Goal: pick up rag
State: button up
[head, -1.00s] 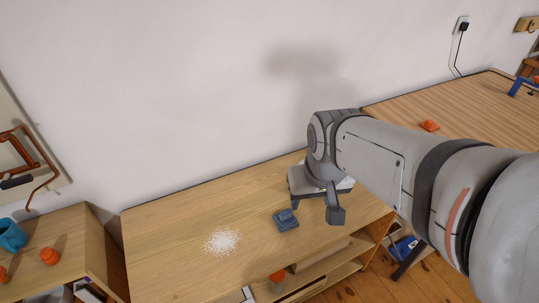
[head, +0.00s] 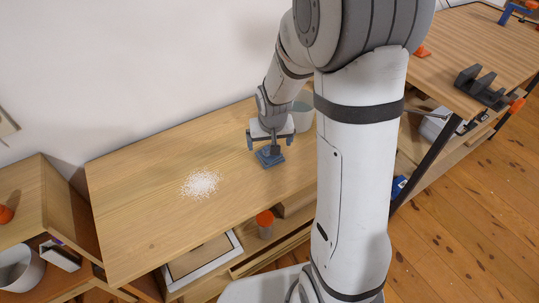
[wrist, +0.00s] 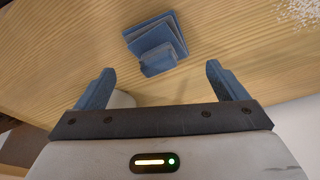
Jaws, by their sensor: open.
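A blue folded rag (head: 268,159) lies on the wooden table (head: 140,195), right of a patch of white grains. It also shows in the wrist view (wrist: 155,40), stacked in flat layers with a small raised part on the near side. My gripper (head: 270,141) is above and just behind the rag in the head view, pointing down. In the wrist view its two blue-grey fingers (wrist: 159,73) are spread wide and empty. The rag lies beyond the fingertips, roughly centred between them and apart from them.
White grains (head: 200,184) lie scattered on the table left of the rag. A pale container (head: 303,116) stands close behind my gripper. An orange-lidded jar (head: 265,222) is on the shelf below the front edge. The table's left part is clear.

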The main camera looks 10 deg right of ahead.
jog(key=x, duration=0.5)
jog(key=shift+d+b, duration=0.1)
jog(key=shift+b, duration=0.3)
jog(key=shift+c, duration=0.4)
jog(key=c, duration=0.7)
notch_tip(320, 180, up, 10)
jog(key=shift+r+p, duration=0.1)
jog(key=shift+p, duration=0.85)
